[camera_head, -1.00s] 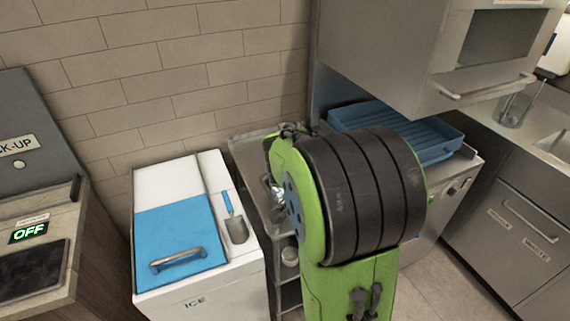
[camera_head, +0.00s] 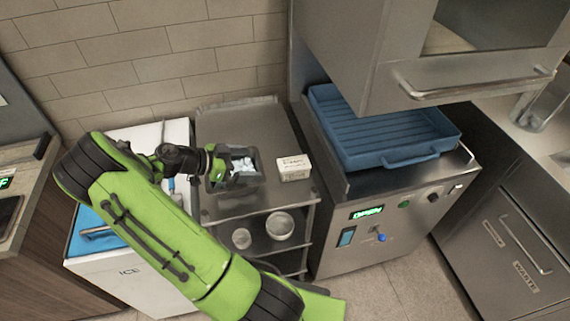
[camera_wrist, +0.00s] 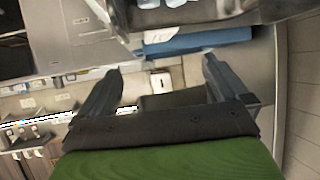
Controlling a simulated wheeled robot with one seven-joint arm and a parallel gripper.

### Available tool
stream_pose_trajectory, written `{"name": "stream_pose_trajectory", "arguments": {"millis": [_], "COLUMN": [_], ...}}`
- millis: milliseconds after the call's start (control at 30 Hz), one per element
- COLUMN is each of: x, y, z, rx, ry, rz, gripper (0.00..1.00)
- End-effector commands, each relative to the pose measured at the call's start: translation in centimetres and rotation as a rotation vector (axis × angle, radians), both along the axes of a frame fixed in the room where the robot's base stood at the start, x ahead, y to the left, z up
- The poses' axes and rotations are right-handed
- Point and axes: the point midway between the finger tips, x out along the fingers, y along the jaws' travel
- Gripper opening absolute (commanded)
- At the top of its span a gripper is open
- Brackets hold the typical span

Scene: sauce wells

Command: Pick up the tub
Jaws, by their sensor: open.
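A dark open tub (camera_head: 250,184) with pale ice-like pieces in it stands on the top shelf of a steel rack, near the middle of the head view. My gripper (camera_head: 238,168) is open and reaches over the tub's left side, hiding part of it. In the wrist view my gripper (camera_wrist: 163,78) shows two spread fingers with nothing held between them. Pale pieces in a dark-walled container, apparently the tub (camera_wrist: 210,18), show at the top edge of that view. I cannot tell whether a finger touches the tub.
A small white labelled box (camera_head: 294,168) stands right of the tub. The steel rack (camera_head: 225,125) holds bowls (camera_head: 280,225) below. A blue tray (camera_head: 385,135) sits on the machine at right, under an overhanging steel unit (camera_head: 460,80). A white ice chest (camera_head: 130,275) stands left.

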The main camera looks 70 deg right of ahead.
Motion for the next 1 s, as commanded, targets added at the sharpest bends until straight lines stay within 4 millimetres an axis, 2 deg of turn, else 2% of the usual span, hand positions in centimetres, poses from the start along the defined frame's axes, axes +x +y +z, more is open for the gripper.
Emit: {"name": "stream_pose_trajectory", "arguments": {"millis": [100, 300, 467, 700, 967, 1000], "x": [-2.2, -5.3, -6.4, -9.2, -9.6, -9.6], "y": [-1.7, -4.5, -5.7, -8.4, -8.8, -8.8], "z": [-1.4, -3.7, -4.6, -6.3, -6.7, -6.7], "rx": [0.003, 0.004, 0.004, 0.005, 0.005, 0.005], "ry": [0.004, 0.003, 0.001, 0.002, 0.0, 0.0], "rz": [-0.007, -0.007, -0.002, -0.003, 0.001, 0.001], "gripper": [1.0, 1.0, 1.0, 1.0, 1.0, 0.97]}}
